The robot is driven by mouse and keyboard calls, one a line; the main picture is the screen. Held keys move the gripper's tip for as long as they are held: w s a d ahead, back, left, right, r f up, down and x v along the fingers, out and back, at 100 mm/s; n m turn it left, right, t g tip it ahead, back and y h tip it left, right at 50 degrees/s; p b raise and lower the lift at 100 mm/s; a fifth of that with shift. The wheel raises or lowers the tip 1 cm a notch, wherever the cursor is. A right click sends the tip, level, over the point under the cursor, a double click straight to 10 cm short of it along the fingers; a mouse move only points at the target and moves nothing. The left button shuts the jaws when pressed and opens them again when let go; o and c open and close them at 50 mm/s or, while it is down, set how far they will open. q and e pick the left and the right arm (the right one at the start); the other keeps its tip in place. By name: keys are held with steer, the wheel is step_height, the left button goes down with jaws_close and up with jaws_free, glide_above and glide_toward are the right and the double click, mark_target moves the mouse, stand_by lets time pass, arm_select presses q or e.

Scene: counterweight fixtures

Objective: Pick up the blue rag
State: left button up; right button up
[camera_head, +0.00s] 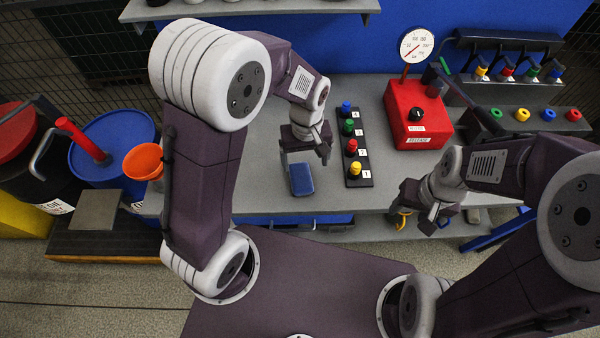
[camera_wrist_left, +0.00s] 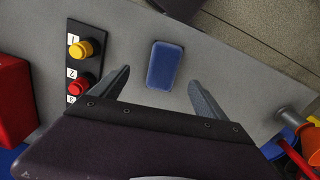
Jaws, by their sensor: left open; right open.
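The blue rag (camera_head: 301,180) is a small folded rectangle lying flat on the grey counter, near its front edge. My left gripper (camera_head: 305,160) is just behind and above it in the head view. In the left wrist view the rag (camera_wrist_left: 165,65) lies beyond the two spread fingertips, roughly in line with the gap between them. My left gripper (camera_wrist_left: 158,85) is open and empty. My right gripper (camera_head: 414,218) is at the counter's front edge to the right, well away from the rag, and open.
A black strip of coloured buttons (camera_head: 357,148) stands just right of the rag. A red box (camera_head: 417,115) with a gauge (camera_head: 416,46) is further right. An orange funnel (camera_head: 143,161) is at the left edge. The counter around the rag is clear.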

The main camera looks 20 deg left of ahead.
mark_target(301, 178)
arm_select(q)
step_height(301, 178, down, 4)
steer(key=shift+a+r, duration=0.15)
steer(key=shift+a, duration=0.15)
step_height(301, 178, down, 5)
steer(key=shift+s+a+r, duration=0.1)
steer(key=shift+s+a, duration=0.05)
steer(key=shift+a+f, duration=0.1)
steer(key=shift+f, duration=0.15)
steer(key=c, duration=1.5)
